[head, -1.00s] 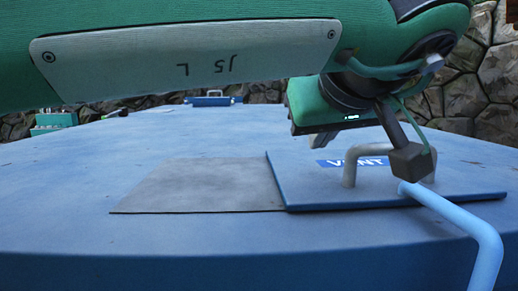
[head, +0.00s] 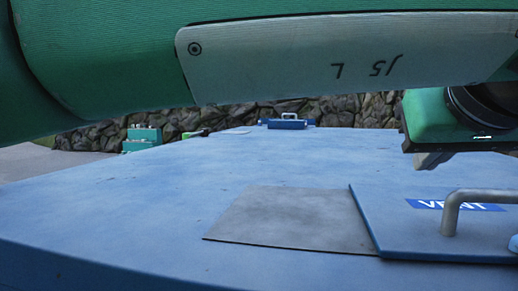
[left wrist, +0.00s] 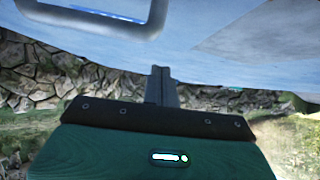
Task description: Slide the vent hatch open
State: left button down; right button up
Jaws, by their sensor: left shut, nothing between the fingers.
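The vent hatch (head: 410,235) is a flat blue plate at the lower right of the head view, cut off by the right edge. It bears a blue label (head: 425,204) reading VENT and a grey bar handle (head: 451,212). A flat grey panel (head: 290,220) lies along its left side. My left gripper (head: 435,160) hangs above and behind the hatch, apart from the handle. In the left wrist view its fingers (left wrist: 161,85) are together and empty, with the handle (left wrist: 95,27) at the upper left and the grey panel (left wrist: 255,35) at the upper right. My right gripper is out of view.
The wide blue top (head: 130,205) is clear left of the grey panel. A blue box with a handle (head: 287,122) stands at its far end. Green boxes (head: 143,138) stand beyond it at the left. A stone wall (head: 350,108) closes the back.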

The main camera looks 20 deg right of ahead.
pick_arm(q)
jog(key=shift+m, duration=0.5)
jog(key=s+a, duration=0.1)
jog(key=s, duration=0.2)
jog(key=s+a, duration=0.1)
jog(key=s, duration=0.3)
jog(key=s+a+b, duration=0.1)
jog(key=s, duration=0.3)
jog(key=shift+f, duration=0.4)
jog(key=shift+s+a+r, duration=0.15)
jog(key=shift+s+a, duration=0.45)
jog(key=shift+s, duration=0.05)
jog(key=shift+s+a, duration=0.3)
jog(key=shift+s, duration=0.25)
jog(key=shift+w, duration=0.15)
